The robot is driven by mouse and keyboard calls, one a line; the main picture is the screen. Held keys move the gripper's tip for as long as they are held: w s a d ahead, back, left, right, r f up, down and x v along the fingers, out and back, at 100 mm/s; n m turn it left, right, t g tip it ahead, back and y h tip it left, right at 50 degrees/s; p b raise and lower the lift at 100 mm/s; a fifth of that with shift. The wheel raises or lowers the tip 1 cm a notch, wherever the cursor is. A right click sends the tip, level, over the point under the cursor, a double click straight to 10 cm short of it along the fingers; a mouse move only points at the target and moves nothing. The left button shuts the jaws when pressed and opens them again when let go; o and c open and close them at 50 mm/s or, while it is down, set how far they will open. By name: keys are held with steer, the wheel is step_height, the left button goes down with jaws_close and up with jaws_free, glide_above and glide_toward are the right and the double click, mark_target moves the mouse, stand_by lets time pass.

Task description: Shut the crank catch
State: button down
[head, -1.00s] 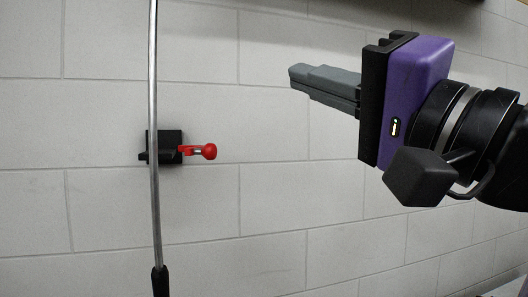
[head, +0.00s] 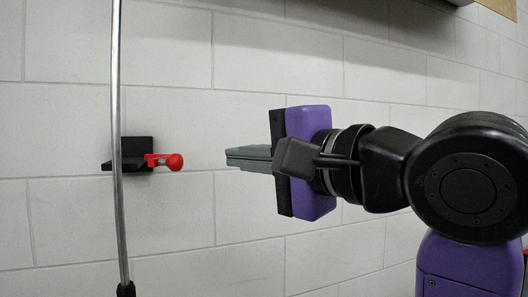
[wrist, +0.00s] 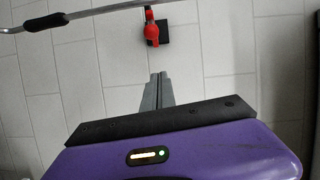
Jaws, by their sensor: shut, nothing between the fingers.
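The crank catch is a small black bracket (head: 138,150) on the pale block wall, with a red knobbed lever (head: 170,161) pointing right in the head view. In the wrist view the red lever (wrist: 151,30) and black bracket (wrist: 166,32) are at the top, beyond my fingertips. A thin metal crank rod (head: 118,70) runs upright across the bracket's left part in the head view. I cannot tell whether it sits inside the bracket or in front. My gripper (head: 228,157) is shut and empty, pointing left at about the lever's height, with a visible gap to the red knob.
The crank rod has a black grip (wrist: 46,21) at its lower end, at the left in the wrist view. The wall (head: 270,70) around the catch is bare. A dark overhang (head: 440,2) is at the upper right in the head view.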

mark_target(161, 160)
steer(key=shift+w+a+f+p, duration=0.15)
steer(key=shift+a+p, duration=0.15)
steer(key=shift+a, duration=1.05)
steer(key=shift+w+a+f+p, duration=0.15)
steer(key=shift+a+p, duration=0.15)
steer(key=shift+a, duration=1.05)
steer(key=shift+a, duration=0.1)
